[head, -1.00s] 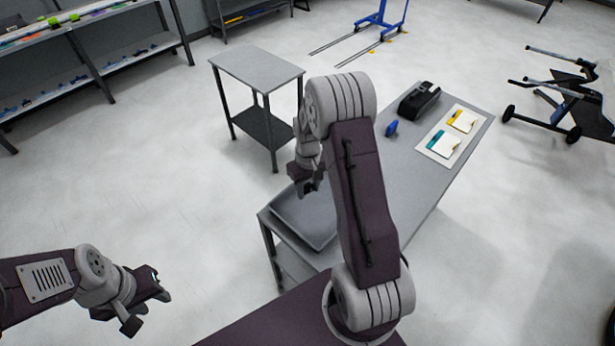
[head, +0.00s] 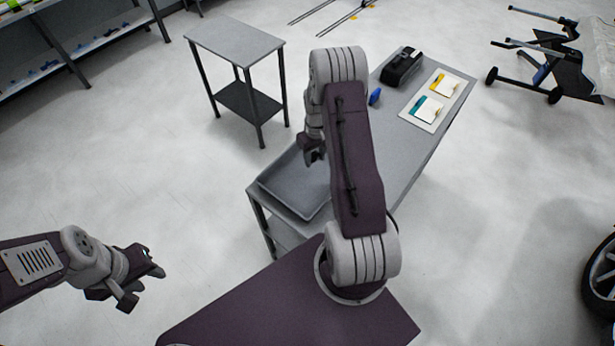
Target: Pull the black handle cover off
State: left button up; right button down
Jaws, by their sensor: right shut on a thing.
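I cannot make out a black handle cover in this view. My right gripper (head: 313,157) points down over the far side of the grey tray (head: 268,190) at the table's near end. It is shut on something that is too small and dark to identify. The arm hides part of the tray and table. My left gripper (head: 146,282) is at the lower left over bare floor, with its fingers apart and nothing between them.
The grey table (head: 404,117) carries a black boxy object (head: 402,67), a small blue item (head: 375,96) and a white board (head: 421,122) with yellow and teal tools. A side table (head: 236,42) stands behind. A wheel (head: 602,268) shows at right; a wheeled stand (head: 540,60) is far right.

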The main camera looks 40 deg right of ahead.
jog(key=shift+f, duration=0.35)
jog(key=shift+w, duration=0.1)
jog(key=c, duration=0.8)
grip_release()
jog(key=shift+r, duration=0.1)
jog(key=shift+o, duration=0.2)
jog(key=shift+r, duration=0.25)
notch_tip(320, 180, up, 9)
jog(key=shift+f+b, duration=0.2)
jog(key=shift+b, duration=0.95)
